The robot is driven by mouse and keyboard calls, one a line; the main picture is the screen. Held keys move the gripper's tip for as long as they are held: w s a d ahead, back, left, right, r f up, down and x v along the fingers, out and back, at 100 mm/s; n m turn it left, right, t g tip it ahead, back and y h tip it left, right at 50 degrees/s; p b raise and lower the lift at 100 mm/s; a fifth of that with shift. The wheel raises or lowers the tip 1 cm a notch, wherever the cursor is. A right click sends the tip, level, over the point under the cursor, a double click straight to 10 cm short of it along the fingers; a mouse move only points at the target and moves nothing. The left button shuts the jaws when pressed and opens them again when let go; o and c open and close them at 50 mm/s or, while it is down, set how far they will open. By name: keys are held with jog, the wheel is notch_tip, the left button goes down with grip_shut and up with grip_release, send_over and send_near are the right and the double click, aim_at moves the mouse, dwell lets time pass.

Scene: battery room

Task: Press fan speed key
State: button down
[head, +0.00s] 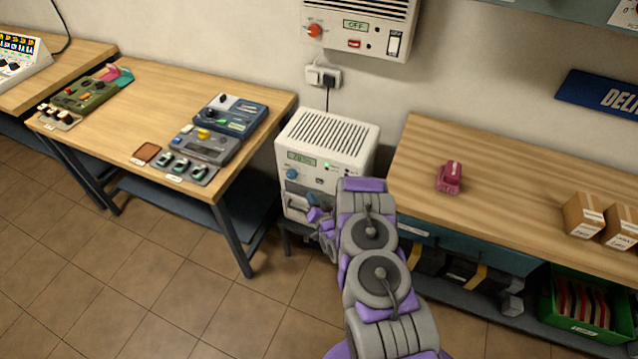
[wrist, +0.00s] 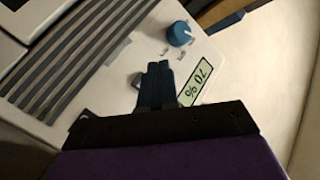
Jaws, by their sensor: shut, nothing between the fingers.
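A white floor unit (head: 348,137) with a slotted top stands between the two tables. Its front has a lit display (head: 301,159), a blue knob (head: 292,174) and a small green light. In the wrist view, the display (wrist: 195,85) reads 70 % upside down and the blue knob (wrist: 179,33) sits beyond it. My gripper (head: 318,216) is low at the unit's front in the head view. In the wrist view, its dark fingers (wrist: 158,70) are shut and empty, over the white panel beside the display. I cannot tell whether they touch it. No fan speed label is legible.
A wall unit (head: 376,14) with an OFF display and an orange knob hangs above. The left table (head: 135,108) holds several control boxes. The right bench (head: 510,198) holds a dark pink object (head: 450,177) and cartons. Tiled floor is free at left.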

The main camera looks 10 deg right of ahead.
jog(key=shift+w+d+b, duration=0.2)
jog(key=shift+w+d, duration=0.4)
jog(key=shift+w, duration=0.2)
jog(key=shift+w+d+b, duration=0.15)
jog(key=shift+w+d, duration=0.45)
jog(key=shift+w, duration=0.2)
jog(key=shift+w+d, duration=0.1)
dwell(0.9)
jog(key=shift+w+d, duration=0.15)
jog(key=shift+w, duration=0.05)
jog(key=shift+w+d, duration=0.25)
jog(key=shift+w, duration=0.05)
dwell(0.9)
jog(key=shift+s+a+r, duration=0.1)
jog(key=shift+s+a, duration=0.4)
jog(key=shift+s, duration=0.1)
dwell(0.3)
jog(key=s+a, duration=0.1)
jog(key=s, duration=0.1)
jog(key=s+a+p, duration=0.1)
jog(key=s+a, duration=0.1)
dwell(0.5)
